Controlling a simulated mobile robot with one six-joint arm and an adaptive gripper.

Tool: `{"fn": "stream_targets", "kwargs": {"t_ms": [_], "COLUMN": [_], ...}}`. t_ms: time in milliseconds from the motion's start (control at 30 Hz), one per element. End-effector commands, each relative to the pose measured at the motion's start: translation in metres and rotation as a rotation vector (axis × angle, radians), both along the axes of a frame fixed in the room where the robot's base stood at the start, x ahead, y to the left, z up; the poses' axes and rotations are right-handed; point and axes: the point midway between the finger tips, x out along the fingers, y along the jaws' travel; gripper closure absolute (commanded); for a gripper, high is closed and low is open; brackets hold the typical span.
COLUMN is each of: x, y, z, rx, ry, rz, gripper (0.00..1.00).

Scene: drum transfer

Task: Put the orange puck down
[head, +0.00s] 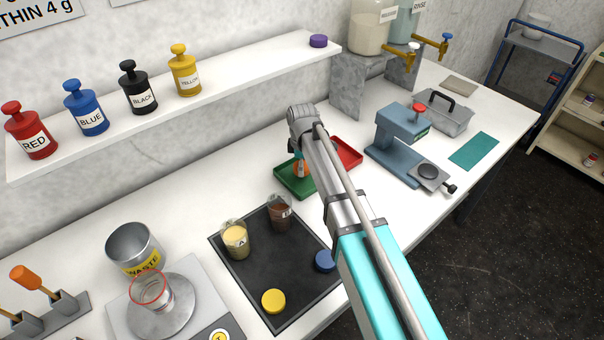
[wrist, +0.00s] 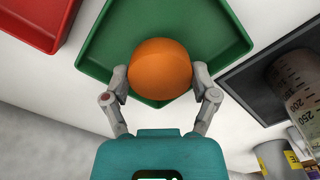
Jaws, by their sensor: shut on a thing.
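The orange puck (wrist: 160,70) is between the two fingers of my gripper (wrist: 160,84) in the wrist view, and the gripper is shut on it. It is over the near part of the green tray (wrist: 222,77) in that view. The head view shows a small part of the puck (head: 301,168) at the green tray (head: 297,190), mostly hidden behind my gripper (head: 300,160). Whether the puck touches the tray floor, I cannot tell.
A red tray (head: 347,152) sits right beside the green one. A dark mat (head: 250,285) in front holds two beakers, a yellow puck (head: 273,300) and a blue puck (head: 325,261). A blue-grey press (head: 400,135) stands to the right. A purple puck (head: 318,41) is on the shelf.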

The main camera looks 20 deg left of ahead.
Motion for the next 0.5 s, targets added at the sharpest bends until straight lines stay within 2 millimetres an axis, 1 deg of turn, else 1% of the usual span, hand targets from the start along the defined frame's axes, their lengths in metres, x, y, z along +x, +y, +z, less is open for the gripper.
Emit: {"fn": "stream_targets", "kwargs": {"t_ms": [33,233,367,500], "x": [0.003,0.001,0.001,0.001], "y": [0.002,0.001,0.001,0.001], "z": [-0.008,-0.025,-0.032,-0.033], "rx": [0.0,0.0,0.0,0.0], "ry": [0.0,0.0,0.0,0.0], "rz": [0.0,0.0,0.0,0.0], "gripper": [0.8,0.8,0.8,0.8]}}
